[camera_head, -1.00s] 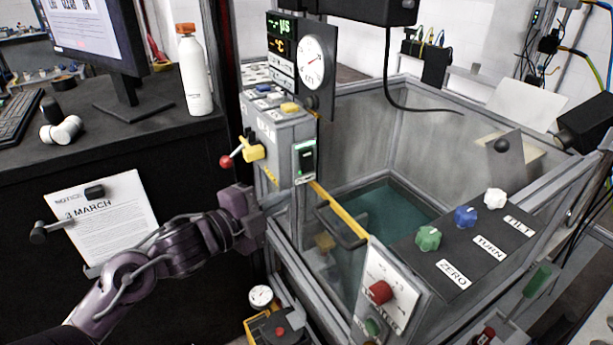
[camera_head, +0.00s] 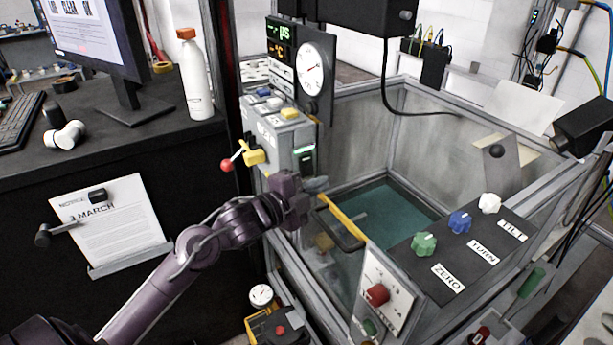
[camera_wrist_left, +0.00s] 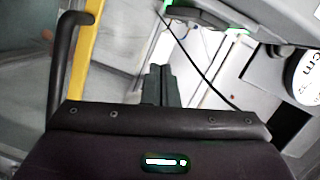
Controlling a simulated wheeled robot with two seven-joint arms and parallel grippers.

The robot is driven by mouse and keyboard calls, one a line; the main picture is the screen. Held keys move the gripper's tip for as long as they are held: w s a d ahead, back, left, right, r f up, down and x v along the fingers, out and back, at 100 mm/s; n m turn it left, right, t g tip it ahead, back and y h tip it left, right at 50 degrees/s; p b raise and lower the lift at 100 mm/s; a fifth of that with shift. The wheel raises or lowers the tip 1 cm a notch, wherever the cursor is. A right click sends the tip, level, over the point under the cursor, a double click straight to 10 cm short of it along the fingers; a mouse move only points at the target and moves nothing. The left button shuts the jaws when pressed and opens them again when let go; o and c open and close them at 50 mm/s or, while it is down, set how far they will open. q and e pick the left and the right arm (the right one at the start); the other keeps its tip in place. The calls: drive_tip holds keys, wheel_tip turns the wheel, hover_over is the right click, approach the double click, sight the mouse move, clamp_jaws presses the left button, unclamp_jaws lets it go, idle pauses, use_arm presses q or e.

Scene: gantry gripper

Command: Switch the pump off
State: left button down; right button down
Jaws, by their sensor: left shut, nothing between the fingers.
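A dark switch with a green glow (camera_head: 304,154) is on the front of the grey control box (camera_head: 283,140); its label is not readable, and its lower part is hidden behind my gripper. A grey part with green-lit edges, which looks like this switch, shows at the top of the left wrist view (camera_wrist_left: 208,18). My left gripper (camera_head: 320,184) is just below the switch in the head view, shut and empty. Its closed fingers (camera_wrist_left: 160,72) point toward the box, and a gap to the green-edged part shows in the wrist view. My right gripper is not in view.
A yellow lever (camera_head: 254,153) and a red-knobbed lever (camera_head: 228,165) stick out left of the switch. A black handle on a yellow bar (camera_head: 343,222) is close on the right. A red knob (camera_head: 377,294) is lower right. The tank (camera_head: 390,210) lies behind.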

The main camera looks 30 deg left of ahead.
sight(305, 180)
use_arm(q)
drive_tip(key=a, duration=0.1)
drive_tip(key=w+a+f, duration=0.1)
drive_tip(key=a, duration=0.1)
drive_tip(key=shift+w+a+f+p, duration=0.15)
drive_tip(key=shift+w+a+p, duration=0.05)
drive_tip(key=shift+w+p, duration=0.2)
drive_tip(key=shift+w+a+f+m+b, duration=0.25)
drive_tip(key=shift+a+m+b, duration=0.25)
drive_tip(key=shift+b, duration=0.75)
drive_tip(key=shift+d, duration=0.1)
